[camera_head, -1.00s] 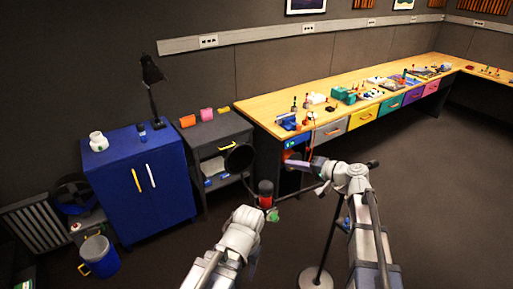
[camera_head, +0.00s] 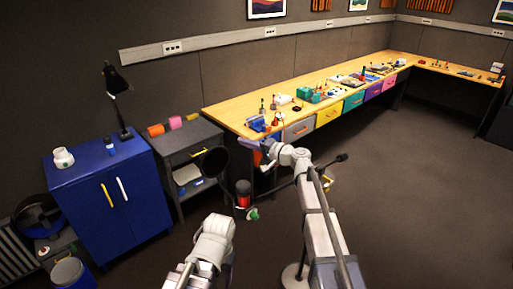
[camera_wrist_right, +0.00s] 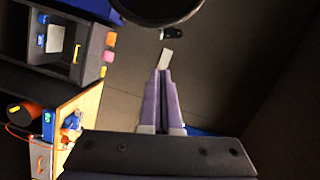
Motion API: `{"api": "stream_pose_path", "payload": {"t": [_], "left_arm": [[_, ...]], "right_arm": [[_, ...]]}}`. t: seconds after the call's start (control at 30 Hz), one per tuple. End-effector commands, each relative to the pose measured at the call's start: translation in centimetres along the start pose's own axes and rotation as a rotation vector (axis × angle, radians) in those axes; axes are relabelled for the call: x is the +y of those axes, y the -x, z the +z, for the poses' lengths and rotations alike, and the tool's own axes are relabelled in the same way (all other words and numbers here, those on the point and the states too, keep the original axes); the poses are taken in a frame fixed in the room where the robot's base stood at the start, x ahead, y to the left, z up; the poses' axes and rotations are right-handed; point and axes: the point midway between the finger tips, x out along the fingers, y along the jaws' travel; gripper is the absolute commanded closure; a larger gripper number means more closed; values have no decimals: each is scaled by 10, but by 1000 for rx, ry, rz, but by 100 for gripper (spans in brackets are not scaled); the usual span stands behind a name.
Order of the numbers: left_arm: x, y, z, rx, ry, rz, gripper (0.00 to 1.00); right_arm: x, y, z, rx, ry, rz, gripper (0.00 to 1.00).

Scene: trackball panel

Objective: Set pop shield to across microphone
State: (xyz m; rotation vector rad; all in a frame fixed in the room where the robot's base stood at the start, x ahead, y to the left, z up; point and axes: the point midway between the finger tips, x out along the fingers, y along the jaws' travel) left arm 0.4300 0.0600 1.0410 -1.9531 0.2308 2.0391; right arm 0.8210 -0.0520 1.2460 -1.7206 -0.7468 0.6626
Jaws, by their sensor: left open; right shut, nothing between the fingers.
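The pop shield is a round black disc (camera_head: 215,161) in front of the grey cabinet. The microphone (camera_head: 243,188), dark with a red band, hangs lower right of the disc on a boom stand, with a small green part below it. My right gripper (camera_head: 254,144) is shut and empty, above the microphone and right of the disc. In the right wrist view its purple fingers (camera_wrist_right: 164,74) are closed together, and a large dark round thing (camera_wrist_right: 158,8) shows at the top edge. My left gripper (camera_head: 222,218) is open, left of the microphone; its fingers are mostly hidden by the hand.
The stand's round base (camera_head: 292,277) is on the floor, partly behind my right arm. A blue cabinet (camera_head: 105,205) and a grey cabinet (camera_head: 186,146) stand at left. A long wooden workbench (camera_head: 235,117) runs along the back. The floor at right is clear.

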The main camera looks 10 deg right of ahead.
Motion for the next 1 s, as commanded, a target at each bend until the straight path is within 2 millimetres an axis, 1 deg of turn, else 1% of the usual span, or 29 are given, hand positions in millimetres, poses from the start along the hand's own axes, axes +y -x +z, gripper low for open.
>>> {"api": "stream_pose_path", "payload": {"t": [0.03, 0.1, 0.2, 0.4, 0.8, 1.0], "left_arm": [[0, -1, 0, 0, 0, 0, 41], [0, -6, 0, 0, 0, 0, 41], [1, -8, 0, 0, 0, 0, 41], [1, -11, -1, 0, 0, 0, 41], [1, -11, -1, 0, 0, 0, 41], [1, -11, -1, 0, 0, 0, 41]], "right_arm": [[1, -11, -1, -2, 0, 0, 100], [2, -11, 14, -2, 0, 0, 100], [1, -13, 26, -1, 0, 1, 100], [0, -17, 38, 0, 0, 1, 100], [0, -17, 39, 0, 0, 1, 100], [2, -13, 34, -11, 1, -2, 100]]}}
